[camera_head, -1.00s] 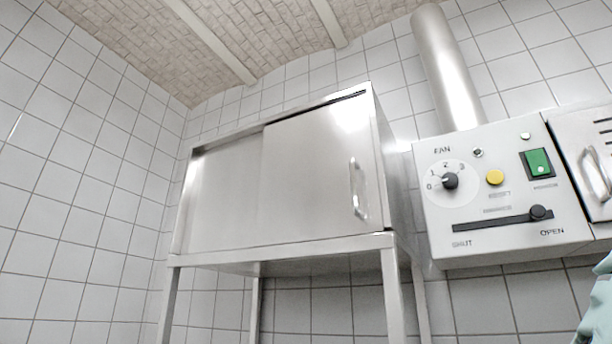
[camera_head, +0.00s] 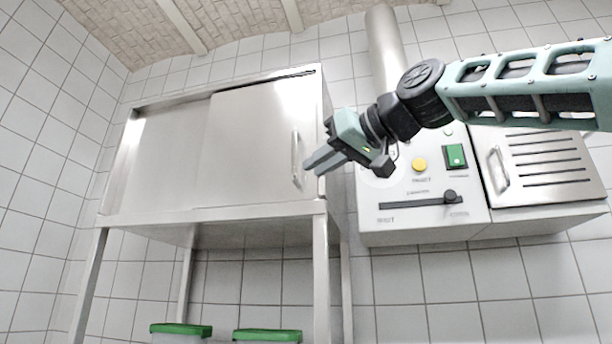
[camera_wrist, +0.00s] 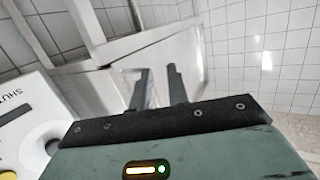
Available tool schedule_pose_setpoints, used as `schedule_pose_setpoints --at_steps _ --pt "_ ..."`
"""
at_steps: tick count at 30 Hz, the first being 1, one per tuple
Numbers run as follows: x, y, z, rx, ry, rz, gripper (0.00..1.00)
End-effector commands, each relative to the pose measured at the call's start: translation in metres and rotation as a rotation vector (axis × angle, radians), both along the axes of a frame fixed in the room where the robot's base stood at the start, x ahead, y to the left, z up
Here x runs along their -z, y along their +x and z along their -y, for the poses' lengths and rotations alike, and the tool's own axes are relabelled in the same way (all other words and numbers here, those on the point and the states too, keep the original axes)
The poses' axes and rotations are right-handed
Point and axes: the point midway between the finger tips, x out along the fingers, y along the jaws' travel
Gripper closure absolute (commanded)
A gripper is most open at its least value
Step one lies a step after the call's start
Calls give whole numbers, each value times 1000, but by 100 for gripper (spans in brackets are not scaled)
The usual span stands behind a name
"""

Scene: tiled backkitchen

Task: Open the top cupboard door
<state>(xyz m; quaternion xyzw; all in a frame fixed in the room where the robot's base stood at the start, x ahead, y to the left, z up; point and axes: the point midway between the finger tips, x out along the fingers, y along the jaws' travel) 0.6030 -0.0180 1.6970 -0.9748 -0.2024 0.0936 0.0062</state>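The steel cupboard (camera_head: 118,208) stands on legs at left-centre in the head view. Its front door panel (camera_head: 245,150) covers the right part of the front, with a recessed panel (camera_head: 165,155) to its left. A vertical bar handle (camera_head: 296,157) is near the door's right edge. My gripper (camera_head: 313,166) reaches in from the right, its fingertips close to the handle in the picture. In the wrist view its two fingers (camera_wrist: 159,88) stand apart. A pale strip shows between them; I cannot tell if it is the handle or whether they touch it.
A control box (camera_head: 425,225) with knobs and a slider is on the wall right of the cupboard, partly behind my arm. A vented panel with a handle (camera_head: 501,166) adjoins it. A pipe (camera_head: 384,45) rises above. Two green-lidded bins (camera_head: 181,329) (camera_head: 267,335) stand below the cupboard.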

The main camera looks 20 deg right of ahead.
Motion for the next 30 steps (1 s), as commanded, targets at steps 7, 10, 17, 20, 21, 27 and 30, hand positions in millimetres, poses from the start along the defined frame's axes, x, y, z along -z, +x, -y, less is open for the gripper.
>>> schedule_pose_setpoints --at_steps 7,10,17,20,21,27,30 --pt "-73 -40 42 56 28 178 83" --pt "-79 -39 42 58 30 186 83" --pt "-82 -14 32 56 28 181 83" --pt "-83 -4 28 54 31 180 83" --pt "-83 0 27 54 30 181 83" --pt "-81 29 17 55 29 177 83" --pt "-79 49 9 56 29 179 83"
